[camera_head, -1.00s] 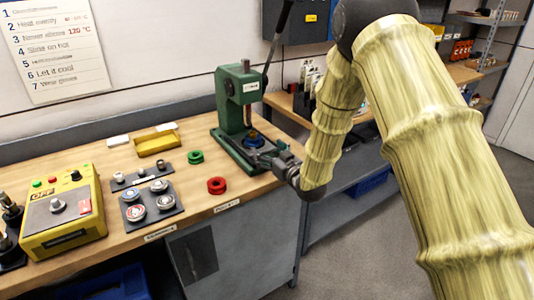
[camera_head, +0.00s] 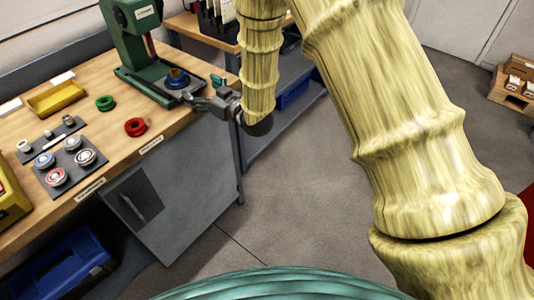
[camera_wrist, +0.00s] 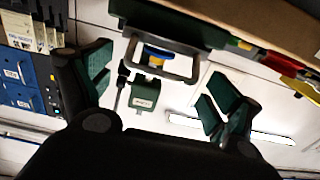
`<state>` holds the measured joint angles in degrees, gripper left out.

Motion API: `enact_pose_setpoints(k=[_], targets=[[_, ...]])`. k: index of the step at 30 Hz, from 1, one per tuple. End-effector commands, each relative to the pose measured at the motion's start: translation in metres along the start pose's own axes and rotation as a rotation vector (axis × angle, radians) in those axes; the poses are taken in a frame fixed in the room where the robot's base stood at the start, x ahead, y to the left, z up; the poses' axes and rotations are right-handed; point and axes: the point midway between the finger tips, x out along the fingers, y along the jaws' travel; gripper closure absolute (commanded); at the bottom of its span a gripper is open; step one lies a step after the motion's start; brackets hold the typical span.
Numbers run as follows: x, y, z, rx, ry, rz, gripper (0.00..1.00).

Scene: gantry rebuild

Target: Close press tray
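The green press (camera_head: 138,45) stands at the right end of the wooden bench. Its dark tray (camera_head: 186,92) bears a blue and yellow piece (camera_head: 178,77) and juts out at the press's front right side. In the wrist view the tray's grey loop handle (camera_wrist: 165,72) shows between my fingers, farther out, with the blue and yellow piece (camera_wrist: 157,53) behind it. My gripper (camera_wrist: 160,88) is open, with green pads apart and nothing between them. In the head view my gripper (camera_head: 207,96) is close to the tray; whether it touches is hard to tell.
A red ring (camera_head: 135,127) and a green ring (camera_head: 105,103) lie on the bench left of the press. A yellow tray (camera_head: 55,98) and a dark plate with round pieces (camera_head: 68,165) are farther left.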

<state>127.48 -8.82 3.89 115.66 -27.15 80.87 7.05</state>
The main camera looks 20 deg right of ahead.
Motion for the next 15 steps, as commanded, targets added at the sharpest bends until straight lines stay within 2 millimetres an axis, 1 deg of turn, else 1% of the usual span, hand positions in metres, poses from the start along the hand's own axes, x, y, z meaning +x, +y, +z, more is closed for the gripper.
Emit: enact_pose_setpoints(k=[1, 15], targets=[[-0.009, 0.0, 0.002, 0.001, 0.0, 0.001, 0.1], [-0.081, 0.002, 0.003, 0.003, -0.001, 0.004, 0.1]])
